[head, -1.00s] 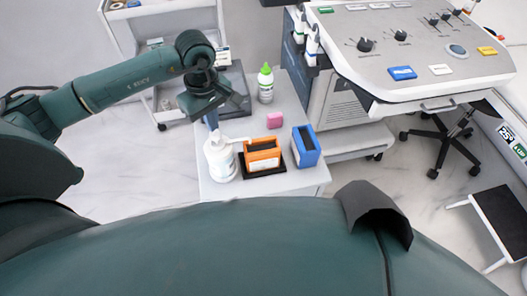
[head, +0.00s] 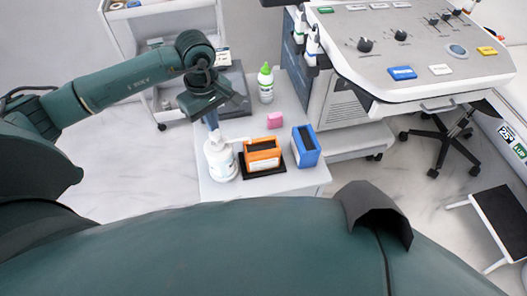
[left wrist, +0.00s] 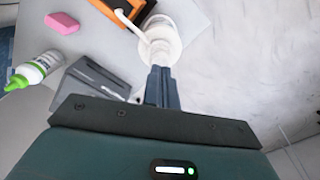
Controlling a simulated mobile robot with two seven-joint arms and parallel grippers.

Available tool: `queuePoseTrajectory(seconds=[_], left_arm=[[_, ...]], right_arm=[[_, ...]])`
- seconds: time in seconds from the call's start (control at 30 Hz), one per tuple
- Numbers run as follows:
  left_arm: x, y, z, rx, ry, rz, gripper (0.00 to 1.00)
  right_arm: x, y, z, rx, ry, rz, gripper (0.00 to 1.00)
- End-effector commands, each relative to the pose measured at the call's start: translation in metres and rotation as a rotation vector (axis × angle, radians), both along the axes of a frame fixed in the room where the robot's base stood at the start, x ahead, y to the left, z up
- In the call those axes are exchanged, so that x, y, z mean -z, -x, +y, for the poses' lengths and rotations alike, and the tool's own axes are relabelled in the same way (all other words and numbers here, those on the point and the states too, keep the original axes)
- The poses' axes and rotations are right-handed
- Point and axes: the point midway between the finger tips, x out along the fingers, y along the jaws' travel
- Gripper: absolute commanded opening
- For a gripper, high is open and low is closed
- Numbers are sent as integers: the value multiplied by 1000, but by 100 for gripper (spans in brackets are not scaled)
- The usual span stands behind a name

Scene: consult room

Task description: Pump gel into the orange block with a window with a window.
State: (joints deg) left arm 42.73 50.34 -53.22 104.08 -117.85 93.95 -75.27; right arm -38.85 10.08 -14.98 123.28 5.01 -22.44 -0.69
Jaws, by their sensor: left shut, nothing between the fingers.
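The white pump bottle (head: 221,163) stands upright on the white table. Its spout points right, toward the orange block with a window (head: 263,155), which has a dark opening on top and sits on a black pad (head: 264,171). My left gripper (head: 214,130) is shut and empty, pointing down at the bottle's pump head. In the left wrist view its fingertips (left wrist: 160,72) overlap the bottle (left wrist: 160,45), and the spout reaches the edge of the orange block (left wrist: 121,14). I cannot tell if the fingers touch the pump head. My right gripper is out of view.
A blue block (head: 306,147) stands right of the orange one. A pink block (head: 275,120) and a green-capped bottle (head: 265,84) stand farther back. A grey device (head: 236,92) lies behind my gripper. A large control console (head: 420,50) stands at the right.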

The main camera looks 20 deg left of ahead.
Motion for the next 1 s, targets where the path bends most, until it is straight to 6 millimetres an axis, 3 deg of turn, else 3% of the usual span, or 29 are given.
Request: queuePoseTrajectory(seconds=[1.0], left_arm=[[29, 0, 0, -1, 0, 0, 0]], right_arm=[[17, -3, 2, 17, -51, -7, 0]])
